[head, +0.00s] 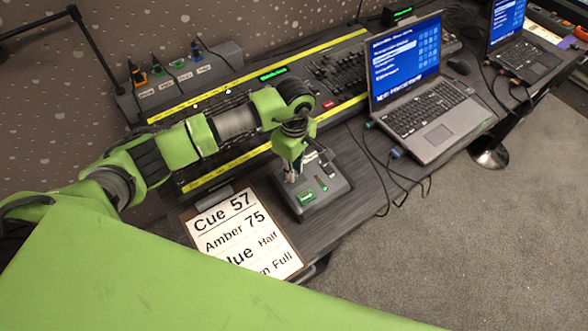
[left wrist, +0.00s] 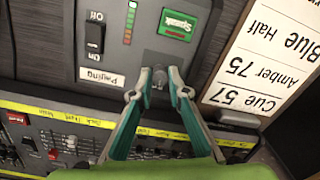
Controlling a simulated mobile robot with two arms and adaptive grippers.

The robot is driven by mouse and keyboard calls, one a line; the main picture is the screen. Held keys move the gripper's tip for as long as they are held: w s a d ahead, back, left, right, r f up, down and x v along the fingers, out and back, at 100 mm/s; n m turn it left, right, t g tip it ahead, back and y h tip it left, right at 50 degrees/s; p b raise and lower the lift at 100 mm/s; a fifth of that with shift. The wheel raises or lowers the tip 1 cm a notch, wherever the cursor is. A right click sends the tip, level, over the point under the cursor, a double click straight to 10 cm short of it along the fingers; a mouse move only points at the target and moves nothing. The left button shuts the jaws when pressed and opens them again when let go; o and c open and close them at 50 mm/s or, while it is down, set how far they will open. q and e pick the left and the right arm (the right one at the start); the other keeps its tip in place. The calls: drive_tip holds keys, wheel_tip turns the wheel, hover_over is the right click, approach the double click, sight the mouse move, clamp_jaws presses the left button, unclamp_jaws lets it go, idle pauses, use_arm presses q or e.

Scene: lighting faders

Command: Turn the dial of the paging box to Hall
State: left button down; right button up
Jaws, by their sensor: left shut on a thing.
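The paging box (head: 333,187) is a grey desk unit on the dark desk. In the left wrist view it (left wrist: 150,45) shows upside down, with a "Paging" label (left wrist: 102,77), an On/Off switch (left wrist: 95,37), a column of small lights and a green "Speak" button (left wrist: 178,25). My left gripper (head: 292,175) reaches down over the box. In the left wrist view its fingertips (left wrist: 160,78) are closed around the small grey dial, which is mostly hidden between them. The dial's pointer and any "Hall" mark cannot be made out. My right gripper is not in view.
A clipboard cue sheet (head: 240,235) lies beside the box. The fader console (head: 330,78) with yellow strips is behind it. A laptop (head: 430,110) stands to the right, with cables (head: 378,170) between. A second laptop (head: 518,60) is farther right.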

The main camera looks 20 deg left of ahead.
use_arm(q)
drive_tip(key=n+b, duration=0.2)
drive_tip(key=n, duration=0.2)
drive_tip(key=shift+a+f+t+b, duration=0.1)
drive_tip(key=shift+f+t+b, duration=0.05)
drive_tip(key=shift+t+b, duration=0.15)
drive_tip(key=n+b, duration=0.2)
drive_tip(key=n, duration=0.2)
drive_tip(key=shift+t+b, duration=0.3)
drive_tip(key=shift+b, duration=0.05)
drive_tip(key=n+b, duration=0.3)
drive_tip(key=n, duration=0.2)
drive_tip(key=shift+s+t, duration=0.1)
drive_tip(key=shift+t, duration=0.2)
drive_tip(key=shift+s+n+b, duration=0.1)
drive_tip(key=shift+n+b, duration=1)
drive_tip(key=shift+n, duration=1)
drive_tip(key=c, duration=1.9)
unclamp_jaws()
drive_tip(key=shift+r, duration=0.2)
